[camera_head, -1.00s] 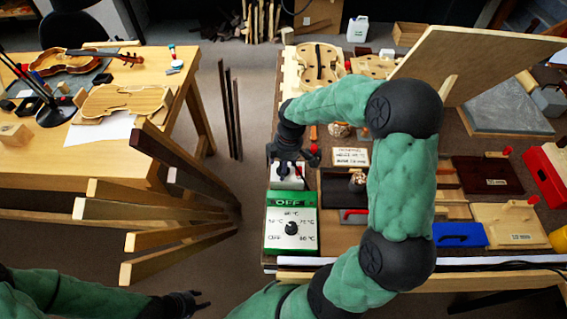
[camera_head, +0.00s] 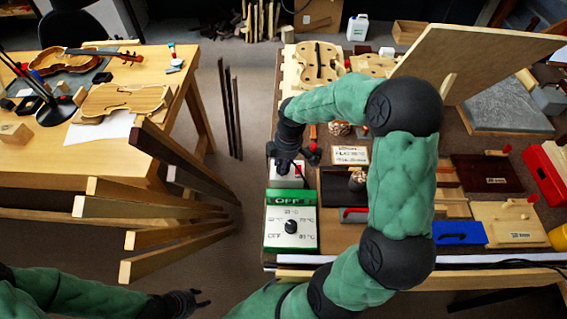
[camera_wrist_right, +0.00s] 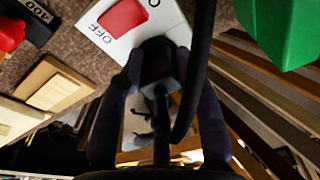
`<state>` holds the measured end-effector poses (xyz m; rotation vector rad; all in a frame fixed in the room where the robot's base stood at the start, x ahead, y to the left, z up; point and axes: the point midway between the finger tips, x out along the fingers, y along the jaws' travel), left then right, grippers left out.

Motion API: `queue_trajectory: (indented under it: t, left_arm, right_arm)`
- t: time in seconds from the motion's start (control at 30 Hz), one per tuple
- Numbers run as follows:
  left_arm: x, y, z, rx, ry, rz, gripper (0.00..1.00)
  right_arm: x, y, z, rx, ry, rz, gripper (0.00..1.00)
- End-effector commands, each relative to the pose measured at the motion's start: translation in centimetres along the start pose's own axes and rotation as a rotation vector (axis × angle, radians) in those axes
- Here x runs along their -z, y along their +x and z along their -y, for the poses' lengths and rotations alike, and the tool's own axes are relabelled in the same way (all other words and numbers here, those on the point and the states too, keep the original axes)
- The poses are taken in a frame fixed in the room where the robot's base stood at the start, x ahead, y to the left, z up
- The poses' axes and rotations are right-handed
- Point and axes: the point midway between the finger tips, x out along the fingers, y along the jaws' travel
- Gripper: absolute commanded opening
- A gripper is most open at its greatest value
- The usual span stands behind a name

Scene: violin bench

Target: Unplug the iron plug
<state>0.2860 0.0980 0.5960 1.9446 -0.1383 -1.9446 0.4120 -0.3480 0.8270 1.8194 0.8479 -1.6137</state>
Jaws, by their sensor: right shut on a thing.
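The black iron plug (camera_wrist_right: 158,62) stands at the white socket box in the right wrist view, with a thick black cable rising past it. The white socket box (camera_wrist_right: 150,22) has a red rocker switch (camera_wrist_right: 123,17) with OFF printed beside it. The box (camera_head: 297,181) also shows in the head view, partly under my gripper. My right gripper (camera_wrist_right: 155,80) has its fingers on both sides of the plug and is shut on it. I cannot tell whether the plug's pins are in the socket. My left gripper (camera_head: 203,298) is open and empty, low at the left, away from the bench.
A green and white control box (camera_head: 291,238) with a black knob and an OFF display stands just in front of the socket box. A small lettered sign (camera_head: 350,155) and a dark tray (camera_head: 338,190) lie to the right. Wooden strips (camera_head: 170,240) stand left of the bench.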

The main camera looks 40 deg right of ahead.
Motion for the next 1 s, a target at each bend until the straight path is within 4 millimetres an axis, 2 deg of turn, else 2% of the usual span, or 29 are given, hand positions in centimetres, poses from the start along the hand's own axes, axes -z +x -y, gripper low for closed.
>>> queue_trajectory:
  t: [1.0]
  left_arm:
    - [0.0, -0.9, -0.3, 0.000, 0.000, 0.000, 0.40]
  right_arm:
    - [0.4, -1.2, -0.3, -0.010, 0.000, -0.007, 0.00]
